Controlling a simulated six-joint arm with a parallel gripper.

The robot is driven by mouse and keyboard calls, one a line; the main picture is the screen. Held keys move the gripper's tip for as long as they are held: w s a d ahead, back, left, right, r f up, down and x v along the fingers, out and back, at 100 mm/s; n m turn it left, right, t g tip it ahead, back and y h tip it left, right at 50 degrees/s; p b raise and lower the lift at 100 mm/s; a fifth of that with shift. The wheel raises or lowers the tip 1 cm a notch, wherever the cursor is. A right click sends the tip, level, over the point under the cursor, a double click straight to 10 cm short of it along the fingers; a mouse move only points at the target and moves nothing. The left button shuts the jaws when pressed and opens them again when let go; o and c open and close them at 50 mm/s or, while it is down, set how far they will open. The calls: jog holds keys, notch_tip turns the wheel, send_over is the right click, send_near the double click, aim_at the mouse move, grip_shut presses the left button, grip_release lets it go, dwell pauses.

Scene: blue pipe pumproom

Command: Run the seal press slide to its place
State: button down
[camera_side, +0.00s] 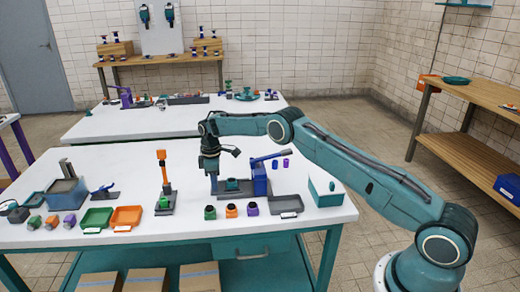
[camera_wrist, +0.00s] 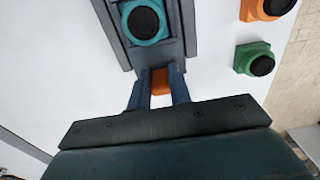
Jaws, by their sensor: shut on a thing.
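The seal press (camera_side: 260,180) is a blue body with a lever, on the white table in the side view. Its grey slide (camera_wrist: 172,52) fills the top centre of the wrist view, on a grey rail. A teal part with a black round centre (camera_wrist: 143,20) sits on the slide; it shows small in the side view (camera_side: 232,185). My gripper (camera_wrist: 160,84) points at the slide's near end, its two fingers shut around an orange handle (camera_wrist: 161,82). In the side view my gripper (camera_side: 213,181) is low, left of the press body. The fingertips are too small to make out there.
Green (camera_side: 210,213), orange (camera_side: 231,211) and purple (camera_side: 252,209) blocks stand in front of the press. A grey tray (camera_side: 286,204) and a teal box (camera_side: 326,192) are to the right. An orange-topped upright stand (camera_side: 163,180) is to the left.

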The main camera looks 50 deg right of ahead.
jog(key=shift+w+a+r, duration=0.1)
jog(key=shift+w+a, duration=0.05)
jog(key=shift+w, duration=0.1)
jog(key=c, duration=1.4)
grip_release()
jog(key=shift+o, duration=0.6)
jog(key=shift+s, duration=0.1)
notch_tip(320, 180, up, 14)
